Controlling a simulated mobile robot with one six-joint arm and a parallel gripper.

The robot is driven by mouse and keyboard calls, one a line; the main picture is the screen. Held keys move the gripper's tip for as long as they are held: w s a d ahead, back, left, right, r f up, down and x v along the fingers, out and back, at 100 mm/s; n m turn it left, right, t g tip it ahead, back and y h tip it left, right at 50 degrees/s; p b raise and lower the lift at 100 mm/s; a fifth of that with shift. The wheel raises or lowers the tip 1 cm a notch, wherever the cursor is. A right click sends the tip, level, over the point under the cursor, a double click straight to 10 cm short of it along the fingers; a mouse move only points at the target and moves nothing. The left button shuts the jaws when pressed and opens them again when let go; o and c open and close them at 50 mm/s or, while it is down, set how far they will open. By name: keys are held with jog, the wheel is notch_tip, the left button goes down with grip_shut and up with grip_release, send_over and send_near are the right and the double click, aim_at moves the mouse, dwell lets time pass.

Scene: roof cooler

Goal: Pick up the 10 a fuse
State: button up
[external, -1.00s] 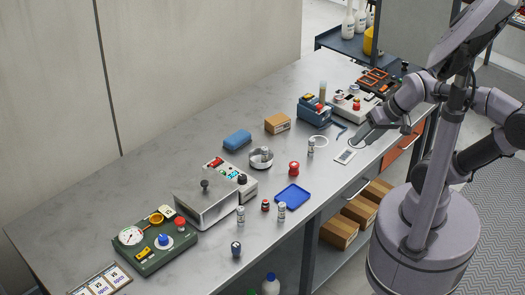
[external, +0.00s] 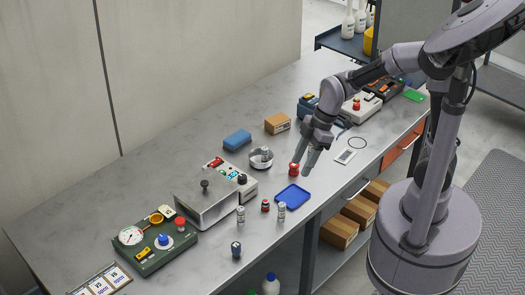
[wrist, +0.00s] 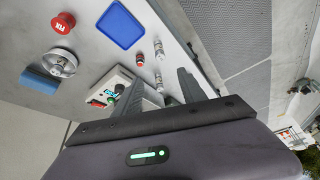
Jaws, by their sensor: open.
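Several small fuse-like cylinders stand on the bench; their ratings are too small to read, so I cannot tell which is the 10 A one. One silver cylinder (external: 281,210) stands by the blue tray, another (external: 240,213) by the metal device, and a red-and-dark one (external: 265,205) between them. A dark blue-topped one (external: 236,249) is nearer the front edge. In the wrist view a silver one (wrist: 161,46) and the red-and-dark one (wrist: 140,60) show beyond the fingers. My gripper (external: 308,160) is open and empty, above the bench near the red knob-like piece (external: 294,169).
The blue tray (external: 293,196), a round metal dish (external: 260,160), a blue block (external: 237,139) and a cardboard box (external: 277,123) stand around. The metal device (external: 207,205) and green gauge panel (external: 155,240) are to the left.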

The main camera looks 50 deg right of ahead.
jog(key=n+b, duration=0.2)
jog(key=b, duration=0.3)
send_near(279, 214)
jog(key=x, duration=0.5)
jog(key=shift+a, duration=0.1)
jog(key=b+x, duration=0.1)
jog(key=x, duration=0.1)
jog(key=b+x, duration=0.1)
jog(key=x, duration=0.2)
jog(key=shift+w+f, duration=0.1)
jog(key=shift+f, duration=0.25)
jog(key=shift+r, duration=0.2)
jog(key=shift+c, duration=0.2)
grip_shut()
